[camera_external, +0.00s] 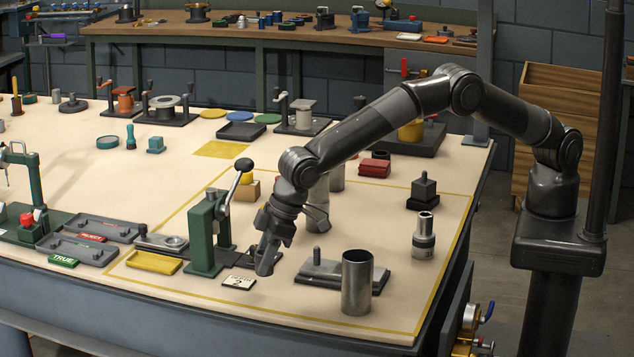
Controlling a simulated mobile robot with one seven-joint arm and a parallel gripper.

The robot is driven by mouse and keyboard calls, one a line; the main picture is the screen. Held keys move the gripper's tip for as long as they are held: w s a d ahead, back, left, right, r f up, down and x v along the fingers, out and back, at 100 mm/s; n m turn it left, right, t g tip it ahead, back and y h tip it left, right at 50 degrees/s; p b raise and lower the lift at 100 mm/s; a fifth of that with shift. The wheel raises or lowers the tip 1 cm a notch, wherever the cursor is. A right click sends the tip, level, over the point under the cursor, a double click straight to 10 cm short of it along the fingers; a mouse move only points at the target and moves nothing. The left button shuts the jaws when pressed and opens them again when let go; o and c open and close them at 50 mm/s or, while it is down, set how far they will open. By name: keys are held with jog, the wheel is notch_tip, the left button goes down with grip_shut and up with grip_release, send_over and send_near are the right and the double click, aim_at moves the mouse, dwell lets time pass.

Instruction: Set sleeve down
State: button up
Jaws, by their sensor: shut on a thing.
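My gripper (268,250) points down over the front middle of the bench, just right of the green lever press (206,235). It is shut on a small grey piece, taken to be the sleeve (264,264), low over the bench beside a small printed card (239,281). The fingers hide much of the piece, and I cannot tell whether it touches the bench top.
A steel cylinder (357,285) stands at the front, by a dark plate with an upright pin (316,268). More metal cylinders (317,208) stand behind my gripper. A yellow tray (153,263) lies left.

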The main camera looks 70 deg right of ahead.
jog(key=shift+a+f, duration=0.3)
jog(key=shift+f, duration=1.85)
jog(key=shift+f, duration=0.1)
jog(key=o, duration=1.1)
jog(key=shift+s, duration=0.1)
jog(key=v, duration=1.2)
